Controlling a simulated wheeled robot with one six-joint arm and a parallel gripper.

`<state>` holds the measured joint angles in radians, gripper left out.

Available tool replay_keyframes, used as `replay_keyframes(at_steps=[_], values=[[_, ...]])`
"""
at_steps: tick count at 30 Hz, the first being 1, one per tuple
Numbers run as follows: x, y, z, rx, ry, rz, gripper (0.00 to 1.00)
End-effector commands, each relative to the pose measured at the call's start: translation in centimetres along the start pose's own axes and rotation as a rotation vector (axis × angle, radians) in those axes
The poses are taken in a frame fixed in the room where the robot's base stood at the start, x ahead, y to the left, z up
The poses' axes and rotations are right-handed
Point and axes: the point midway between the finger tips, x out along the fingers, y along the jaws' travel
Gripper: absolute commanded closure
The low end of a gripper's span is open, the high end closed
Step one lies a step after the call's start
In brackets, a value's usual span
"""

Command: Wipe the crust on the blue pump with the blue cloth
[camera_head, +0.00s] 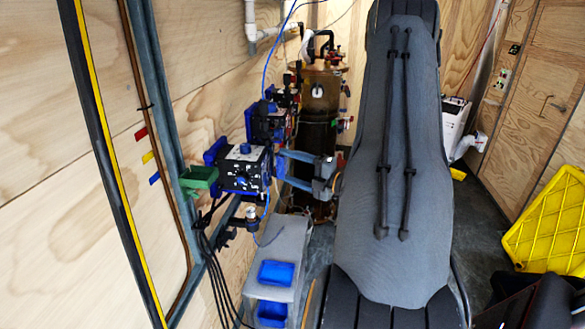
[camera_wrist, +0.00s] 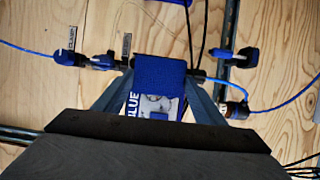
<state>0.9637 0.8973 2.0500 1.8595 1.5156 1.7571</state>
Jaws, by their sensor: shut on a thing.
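My gripper (camera_head: 281,165) reaches left to the front of the blue pump (camera_head: 243,167), a dark box with blue knobs on the left wall. In the wrist view my gripper (camera_wrist: 160,76) is shut on the blue cloth (camera_wrist: 160,70), a folded blue pad between the fingertips. The cloth is close to the pump face; I cannot tell whether it touches. Below the cloth, a white label reading BLUE (camera_wrist: 132,105) shows between the fingers. A pale, greyish patch (camera_wrist: 158,104) beside the label may be the crust, but I cannot be sure.
A green tray (camera_head: 198,177) sits left of the pump. Behind it are another similar pump (camera_head: 268,121) and a brown tank (camera_head: 318,135). A grey stand with blue bins (camera_head: 277,272) is below. Blue hoses and black cables run around the pump. A yellow crate (camera_head: 548,230) lies right.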

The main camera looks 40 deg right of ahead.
Motion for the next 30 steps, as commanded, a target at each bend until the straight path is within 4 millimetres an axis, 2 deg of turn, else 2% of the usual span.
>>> replay_keyframes(at_steps=[30], values=[[0.89, -0.01, -0.36, 0.0, 0.0, 0.0, 0.54]])
